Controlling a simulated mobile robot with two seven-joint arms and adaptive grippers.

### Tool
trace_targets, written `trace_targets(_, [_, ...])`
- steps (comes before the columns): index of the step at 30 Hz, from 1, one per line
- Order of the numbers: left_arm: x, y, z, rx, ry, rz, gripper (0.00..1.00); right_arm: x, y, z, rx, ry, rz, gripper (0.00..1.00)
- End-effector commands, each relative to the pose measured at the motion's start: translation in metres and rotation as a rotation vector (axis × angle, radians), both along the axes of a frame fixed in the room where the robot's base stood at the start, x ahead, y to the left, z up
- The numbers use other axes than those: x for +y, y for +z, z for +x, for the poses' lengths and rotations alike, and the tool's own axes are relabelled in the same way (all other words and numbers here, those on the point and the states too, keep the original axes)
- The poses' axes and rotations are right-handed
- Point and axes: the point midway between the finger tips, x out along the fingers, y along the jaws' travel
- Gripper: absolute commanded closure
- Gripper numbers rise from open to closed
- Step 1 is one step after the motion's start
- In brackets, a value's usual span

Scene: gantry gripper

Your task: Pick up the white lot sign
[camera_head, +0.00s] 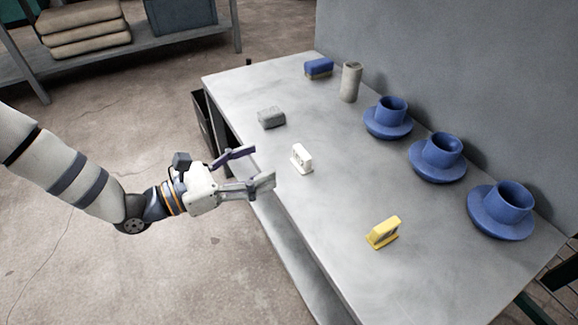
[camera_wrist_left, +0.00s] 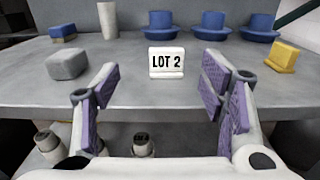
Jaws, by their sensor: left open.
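The white lot sign (camera_head: 302,158) stands upright near the front edge of the grey table. In the left wrist view the sign (camera_wrist_left: 166,62) faces me and reads "LOT 2". My left gripper (camera_head: 258,168) is open and empty at the table's front edge, short of the sign and apart from it. In the left wrist view the open fingers (camera_wrist_left: 160,95) show purple pads, with the sign beyond and between them. My right gripper is not in view.
On the table (camera_head: 340,215) are a grey block (camera_head: 271,118), a yellow block (camera_head: 383,232), a blue-topped block (camera_head: 319,67), a beige cylinder (camera_head: 350,82) and three blue cups on saucers (camera_head: 437,157). A wall (camera_head: 450,60) stands behind. The table around the sign is clear.

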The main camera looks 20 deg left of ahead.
Motion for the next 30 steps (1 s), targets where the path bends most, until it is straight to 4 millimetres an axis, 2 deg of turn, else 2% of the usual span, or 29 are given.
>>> trace_targets(3, [-0.020, -0.003, 0.021, 0.004, -0.009, 0.001, 0.35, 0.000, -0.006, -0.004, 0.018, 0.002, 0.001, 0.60])
trace_targets(8, [-0.033, -0.002, 0.037, 0.005, -0.008, 0.002, 0.35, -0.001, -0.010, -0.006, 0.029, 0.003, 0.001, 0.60])
trace_targets(15, [-0.062, -0.007, 0.069, 0.007, -0.010, 0.004, 0.35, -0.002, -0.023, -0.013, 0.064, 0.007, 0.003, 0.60])
trace_targets(23, [-0.067, -0.003, 0.076, 0.007, -0.007, 0.003, 0.35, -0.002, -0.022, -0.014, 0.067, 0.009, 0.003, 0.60])
trace_targets(24, [-0.067, -0.003, 0.076, 0.007, -0.007, 0.003, 0.37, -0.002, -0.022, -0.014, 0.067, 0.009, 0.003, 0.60])
trace_targets(29, [-0.067, -0.003, 0.076, 0.007, -0.008, 0.003, 0.74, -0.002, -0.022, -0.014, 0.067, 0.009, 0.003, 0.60])
trace_targets(30, [-0.067, -0.003, 0.076, 0.007, -0.008, 0.003, 0.74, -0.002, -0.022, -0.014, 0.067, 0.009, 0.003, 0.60])
